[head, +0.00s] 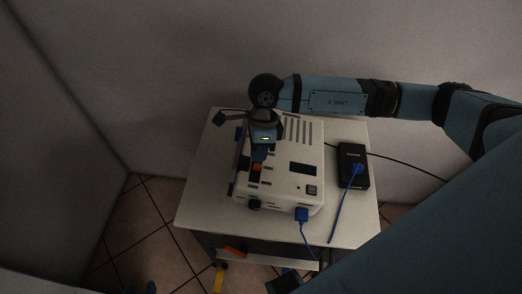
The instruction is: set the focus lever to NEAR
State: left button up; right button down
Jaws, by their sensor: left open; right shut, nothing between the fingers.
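A white box-shaped device (283,185), which looks like a projector, sits on the white top of a small cart. An orange-red part (257,168) shows on its upper left side. It may be the focus lever, but no NEAR marking is legible. My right gripper (259,154) points down over that side, shut and empty, its tip close to the orange-red part. I cannot tell whether they touch. The gripper hides part of the device.
A black power box (353,166) with a blue plug stands right of the device. A blue cable (303,216) leaves the device's front and hangs over the cart edge (350,235). A black cable runs right. Orange and yellow items show below the top. Walls stand behind and left.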

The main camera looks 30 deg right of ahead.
aim_at(255, 180)
jog(key=shift+s+a+f+b, duration=0.15)
jog(key=shift+s+a+b, duration=0.35)
jog(key=shift+s+b, duration=0.1)
jog(key=shift+s+a+f+b, duration=0.15)
jog(key=shift+s+a+b, duration=0.35)
jog(key=shift+s, duration=0.1)
jog(key=shift+s+r, duration=0.1)
jog(key=shift+r, duration=0.05)
jog(key=shift+w+d+b, duration=0.35)
jog(key=shift+w+d, duration=0.2)
jog(key=shift+w, duration=0.15)
jog(key=w+d+r, duration=0.2)
jog(key=shift+w+d, duration=0.1)
jog(key=shift+w, duration=0.2)
notch_tip(255, 180, up, 10)
jog(key=s, duration=0.1)
jog(key=shift+d+f+b, duration=0.15)
jog(key=shift+b, duration=0.3)
